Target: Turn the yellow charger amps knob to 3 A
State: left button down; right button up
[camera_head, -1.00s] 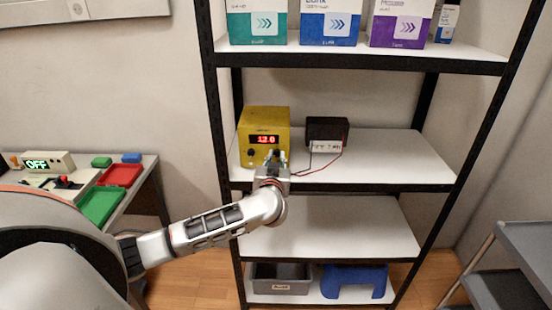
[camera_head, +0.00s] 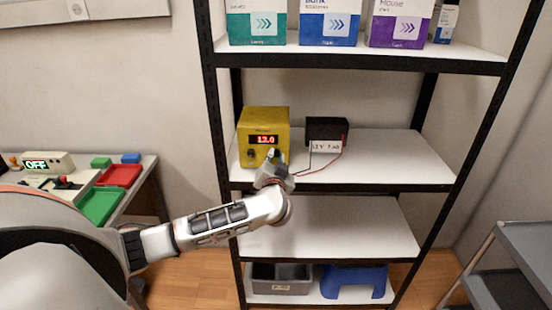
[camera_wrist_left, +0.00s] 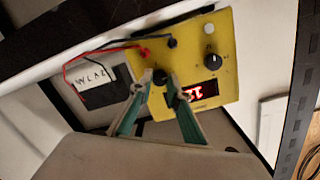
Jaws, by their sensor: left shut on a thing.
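The yellow charger (camera_head: 279,119) stands on the middle shelf, its front facing me. Its red display (camera_head: 264,140) is lit and seems to read 13.0, though the digits are small. One black knob (camera_head: 250,154) shows at the front's lower left; it is free in the wrist view (camera_wrist_left: 213,63). My left gripper (camera_head: 274,157) is at the front's lower right. In the wrist view, which is turned over, its fingertips (camera_wrist_left: 160,80) are shut on the other black knob (camera_wrist_left: 159,76), partly hidden between them. The knob's scale and pointer cannot be read. My right gripper is out of view.
A black battery (camera_head: 327,127) with a white label stands right of the charger, red and black leads running between them. The shelf's right part is clear. Boxes (camera_head: 330,25) stand on the shelf above. A side table with trays (camera_head: 120,174) is at left.

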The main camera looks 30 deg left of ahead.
pick_arm(q)
jog(key=c, duration=1.9)
grip_release()
jog(key=v, duration=1.2)
